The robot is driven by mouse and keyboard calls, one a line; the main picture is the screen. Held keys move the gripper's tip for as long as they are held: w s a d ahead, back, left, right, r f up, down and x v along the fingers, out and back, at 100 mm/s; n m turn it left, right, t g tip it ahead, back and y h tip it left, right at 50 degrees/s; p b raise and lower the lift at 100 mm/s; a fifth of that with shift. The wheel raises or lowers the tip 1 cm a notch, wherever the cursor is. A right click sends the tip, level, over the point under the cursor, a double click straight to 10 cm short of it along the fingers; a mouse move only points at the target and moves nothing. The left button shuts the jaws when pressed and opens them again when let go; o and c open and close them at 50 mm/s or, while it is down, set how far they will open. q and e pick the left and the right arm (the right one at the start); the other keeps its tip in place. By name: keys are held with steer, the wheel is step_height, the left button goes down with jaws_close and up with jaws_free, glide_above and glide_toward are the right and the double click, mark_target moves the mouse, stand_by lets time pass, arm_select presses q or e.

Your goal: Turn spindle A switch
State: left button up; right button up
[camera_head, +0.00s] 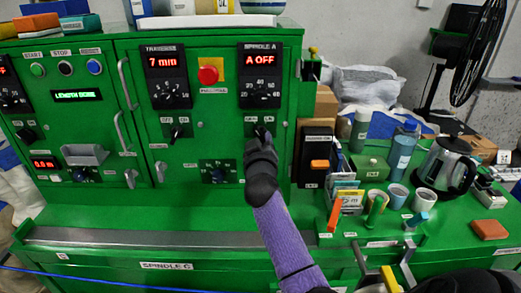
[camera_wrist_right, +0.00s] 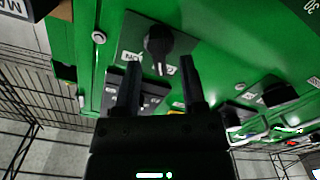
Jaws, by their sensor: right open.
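The SPINDLE A panel (camera_head: 261,75) is a black plate on the green cabinet, with a red display reading "A OFF" and a dial below it. My left gripper is not seen.
A similar TRAVERSE panel (camera_head: 165,75) with its own switch (camera_head: 178,131) is to the left, and a red button (camera_head: 208,75) sits between. Cups, bottles and a kettle (camera_head: 446,165) crowd the counter at right. A metal handle (camera_head: 125,130) sticks out at left.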

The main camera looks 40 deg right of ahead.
steer(key=v, duration=0.8)
